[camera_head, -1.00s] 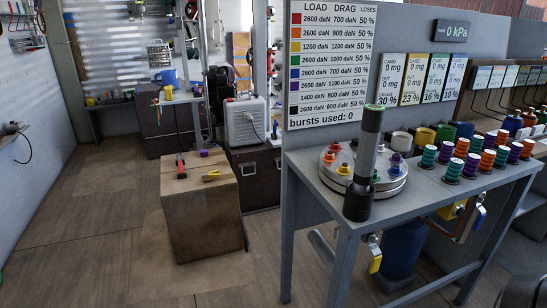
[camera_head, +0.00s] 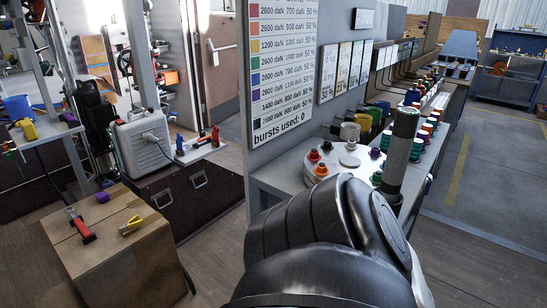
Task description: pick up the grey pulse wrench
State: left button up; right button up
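No tool that I can surely name as the grey pulse wrench shows. An upright grey cylinder with a black top (camera_head: 400,152) is at the near side of the grey workbench (camera_head: 272,184); I cannot tell whether it is the wrench. Its lower end is hidden behind a large black rounded arm link of mine, which fills the lower middle. A red-and-black hand tool (camera_head: 80,226) lies on the cardboard box (camera_head: 120,262) at the left, with a yellow-handled tool (camera_head: 131,225) beside it. Neither of my grippers is in view.
A round plate with coloured plugs (camera_head: 335,160) sits on the bench below a load chart (camera_head: 283,75). Coloured spools (camera_head: 417,148) stand further right. A white machine (camera_head: 145,145) stands at the left. Open floor (camera_head: 490,190) lies at the right.

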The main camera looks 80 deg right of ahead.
aim_at(406, 119)
jog(key=i, duration=0.4)
jog(key=z, duration=1.2)
